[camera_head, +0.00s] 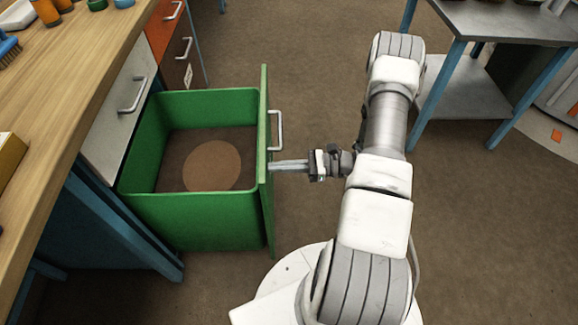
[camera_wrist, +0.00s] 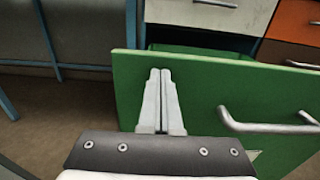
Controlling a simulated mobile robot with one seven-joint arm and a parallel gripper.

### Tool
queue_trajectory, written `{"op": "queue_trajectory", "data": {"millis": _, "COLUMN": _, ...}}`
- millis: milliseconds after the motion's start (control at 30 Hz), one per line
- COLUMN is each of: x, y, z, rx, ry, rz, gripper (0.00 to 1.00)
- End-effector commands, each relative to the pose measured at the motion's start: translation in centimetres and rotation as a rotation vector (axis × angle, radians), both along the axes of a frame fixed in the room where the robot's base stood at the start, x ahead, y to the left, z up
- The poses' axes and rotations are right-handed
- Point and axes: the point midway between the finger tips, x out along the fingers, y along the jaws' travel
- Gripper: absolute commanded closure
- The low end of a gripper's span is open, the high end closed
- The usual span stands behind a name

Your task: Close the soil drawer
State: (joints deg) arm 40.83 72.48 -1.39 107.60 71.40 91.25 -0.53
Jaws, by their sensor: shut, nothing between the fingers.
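The green soil drawer (camera_head: 190,215) stands pulled far out from under the wooden bench in the head view. Dark soil with a lighter round patch (camera_head: 212,165) shows inside it. Its front panel (camera_head: 264,200) carries a silver bar handle (camera_head: 276,130). My gripper (camera_head: 272,165) is shut and empty, with its fingertips at the outer face of the front panel, just below the handle in the picture. In the wrist view the closed fingers (camera_wrist: 160,75) lie before the green panel (camera_wrist: 205,80), left of the handle (camera_wrist: 265,125). I cannot tell whether they touch the panel.
The wooden bench (camera_head: 75,60) runs along the left. A white drawer (camera_head: 120,110), an orange one (camera_head: 163,30) and a brown one (camera_head: 183,60) sit shut beside the green drawer. A grey metal table (camera_head: 500,25) stands at the upper right. Brown floor between is clear.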

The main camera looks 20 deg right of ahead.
Motion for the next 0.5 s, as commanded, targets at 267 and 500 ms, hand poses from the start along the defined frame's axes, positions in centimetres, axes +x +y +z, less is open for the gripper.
{"op": "queue_trajectory", "data": {"millis": 267, "x": 0.04, "y": 0.07, "z": 0.03, "rx": 0.000, "ry": 0.000, "rz": 0.000, "gripper": 1.00}}
{"op": "queue_trajectory", "data": {"millis": 500, "x": 0.39, "y": 0.98, "z": 0.09, "rx": 0.002, "ry": -0.001, "rz": 0.002, "gripper": 1.00}}
